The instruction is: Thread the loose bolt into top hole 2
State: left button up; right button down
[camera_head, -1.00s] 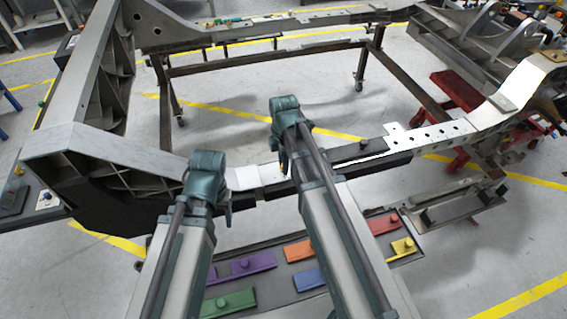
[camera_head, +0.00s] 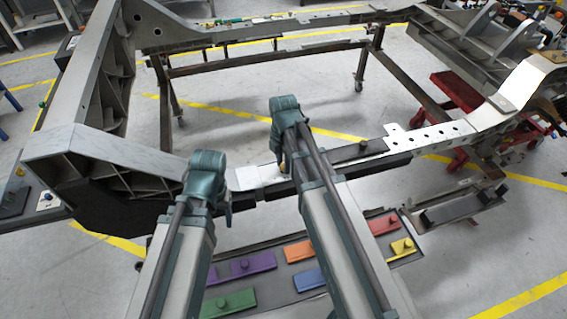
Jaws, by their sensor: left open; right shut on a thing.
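The chassis rail with a row of holes (camera_head: 430,135) runs across the middle right. A dark round bolt-like knob (camera_head: 363,144) stands on its top face, right of my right arm. I cannot tell which hole is top hole 2. My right gripper (camera_head: 284,165) is by the rail's near section, mostly hidden behind my own wrist and forearm. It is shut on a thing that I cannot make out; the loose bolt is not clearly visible. My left gripper (camera_head: 228,207) is open, lower left in front of the rail, its fingers mostly hidden by my arm.
A dark tray (camera_head: 335,262) below the rail holds purple (camera_head: 253,262), green (camera_head: 238,300), orange (camera_head: 298,252), blue (camera_head: 309,280), red (camera_head: 384,226) and yellow (camera_head: 401,250) blocks. A large bracket (camera_head: 105,150) stands left. Floor inside the frame is clear.

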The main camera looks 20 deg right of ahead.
jog(key=shift+r+p, duration=0.45)
jog(key=shift+r, duration=0.05)
dwell(0.3)
jog(key=shift+r+p, duration=2.15)
jog(key=shift+r, duration=0.05)
